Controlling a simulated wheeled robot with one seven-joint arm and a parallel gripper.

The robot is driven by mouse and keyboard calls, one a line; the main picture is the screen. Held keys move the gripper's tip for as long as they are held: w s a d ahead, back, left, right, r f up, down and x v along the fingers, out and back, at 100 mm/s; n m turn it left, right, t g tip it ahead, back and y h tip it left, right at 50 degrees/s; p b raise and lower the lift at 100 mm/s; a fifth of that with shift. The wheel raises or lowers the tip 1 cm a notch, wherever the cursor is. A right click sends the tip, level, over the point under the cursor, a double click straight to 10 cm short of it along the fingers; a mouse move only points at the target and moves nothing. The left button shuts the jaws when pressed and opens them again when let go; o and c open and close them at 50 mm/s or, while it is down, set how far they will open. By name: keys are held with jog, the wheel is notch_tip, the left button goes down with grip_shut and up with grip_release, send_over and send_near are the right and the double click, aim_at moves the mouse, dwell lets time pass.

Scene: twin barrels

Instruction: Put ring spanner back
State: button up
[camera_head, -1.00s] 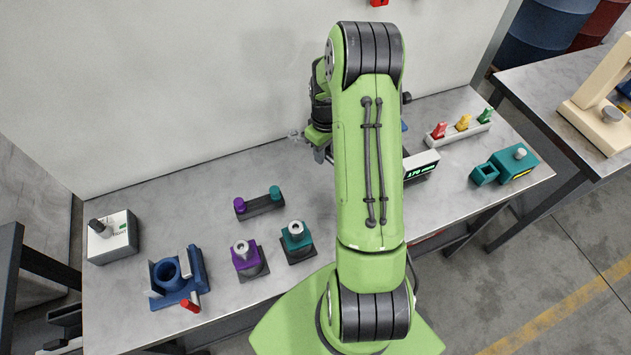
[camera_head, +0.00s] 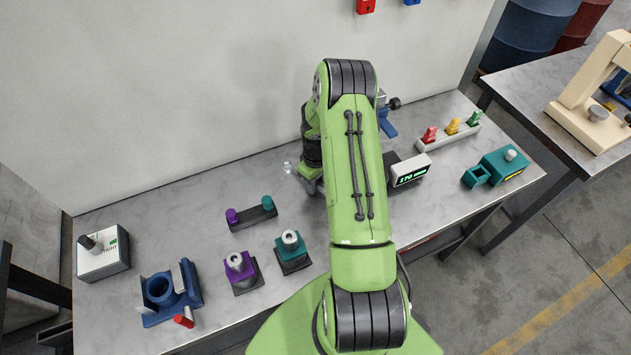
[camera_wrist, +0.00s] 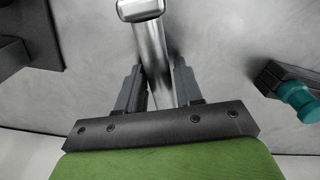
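The ring spanner (camera_wrist: 152,55) is a silver metal bar with a rounded end at the top of the wrist view. My gripper (camera_wrist: 157,72) has its two grey fingers on either side of the bar, and appears shut on it. In the head view my gripper (camera_head: 308,183) hangs above the middle of the bench, partly hidden by my green arm. A small silver tip of the spanner (camera_head: 287,167) shows to its left. Where the spanner is stored cannot be made out.
A dark block with purple and teal knobs (camera_head: 252,217) lies left of my gripper; its teal knob (camera_wrist: 298,98) shows in the wrist view. Purple (camera_head: 241,271) and teal (camera_head: 291,251) fixtures stand in front. A display box (camera_head: 408,170) stands right. The bench's back left is clear.

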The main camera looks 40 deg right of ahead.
jog(key=shift+o, duration=1.4)
jog(key=s+a+r+t, duration=0.1)
jog(key=a+r, duration=0.3)
jog(key=r, duration=0.9)
jog(key=s+a+r+t, duration=0.1)
jog(key=a+r, duration=0.3)
jog(key=r, duration=0.9)
jog(key=s+a+r+t, duration=0.1)
jog(key=s+a+r, duration=0.3)
jog(key=s, duration=0.5)
jog(key=s+a+r+m+t, duration=0.1)
jog(key=s+a+r+t, duration=0.1)
jog(key=s+a+r, duration=0.3)
jog(key=s+a, duration=0.3)
jog(key=s, duration=0.1)
jog(key=shift+a+r+m+t+p, duration=0.15)
jog(key=shift+a+m+t+p, duration=0.1)
jog(key=shift+m+t+p, duration=0.05)
